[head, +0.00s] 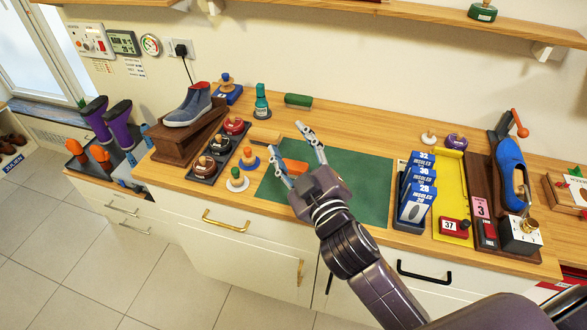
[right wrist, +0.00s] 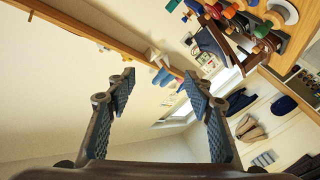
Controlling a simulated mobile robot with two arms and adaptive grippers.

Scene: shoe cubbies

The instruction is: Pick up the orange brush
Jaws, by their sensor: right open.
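An orange brush (head: 295,166) lies on the green mat (head: 362,180) on the wooden counter, in the left half of the head view. My right gripper (head: 288,139) is open and empty, its two fingers spread above the mat at the brush. The right finger and gripper body hide part of the brush. In the right wrist view, the open fingers (right wrist: 160,78) have nothing between them, and the orange brush cannot be made out there. My left gripper is not in view.
A green brush (head: 298,101) lies behind. Insole boxes (head: 416,190) stand right of the mat. The mat's right part is clear.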

